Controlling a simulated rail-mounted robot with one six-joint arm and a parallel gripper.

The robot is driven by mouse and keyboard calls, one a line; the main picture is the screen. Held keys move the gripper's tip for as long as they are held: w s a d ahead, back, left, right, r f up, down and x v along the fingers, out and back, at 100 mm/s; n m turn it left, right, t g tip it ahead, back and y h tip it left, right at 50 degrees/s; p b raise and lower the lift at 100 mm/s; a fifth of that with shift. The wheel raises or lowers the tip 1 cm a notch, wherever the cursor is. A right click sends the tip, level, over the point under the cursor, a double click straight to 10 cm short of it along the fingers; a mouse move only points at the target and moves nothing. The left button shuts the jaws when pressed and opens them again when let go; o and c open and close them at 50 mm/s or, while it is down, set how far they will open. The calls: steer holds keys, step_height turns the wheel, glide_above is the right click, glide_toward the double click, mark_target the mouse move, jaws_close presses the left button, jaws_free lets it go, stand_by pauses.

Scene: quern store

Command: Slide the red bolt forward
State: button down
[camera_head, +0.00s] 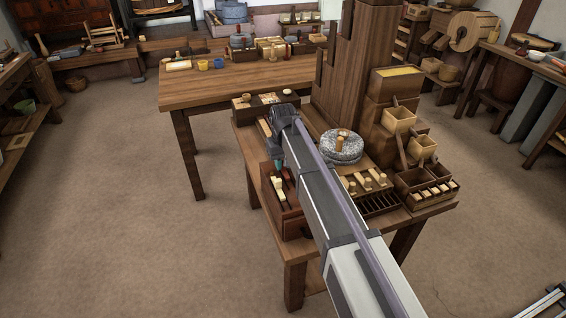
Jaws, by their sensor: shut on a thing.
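My arm reaches from the lower right to the wooden bench (434,211), and my gripper (279,172) points down at its left side. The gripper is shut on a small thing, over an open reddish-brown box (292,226). The red bolt is too small and too covered by the fingers and arm to make out clearly. Pale and dark pieces (279,191) lie in the box just below the fingertips.
A round grey quern stone (342,147) stands right of my arm, beside a tall stepped wooden block (357,60). Small hoppers (399,121) and pale pegs (366,181) crowd the bench's right side. A larger table (215,89) stands behind. The floor at left is clear.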

mark_target(288, 177)
steer(key=s, duration=0.1)
steer(key=s+d, duration=0.1)
steer(key=s, duration=0.2)
steer(key=shift+s+d, duration=0.15)
steer(key=shift+d, duration=0.15)
steer(key=c, duration=1)
jaws_free()
steer(key=shift+o, duration=0.2)
step_height(288, 177, up, 11)
steer(key=p, duration=1.1)
steer(key=shift+f, duration=0.1)
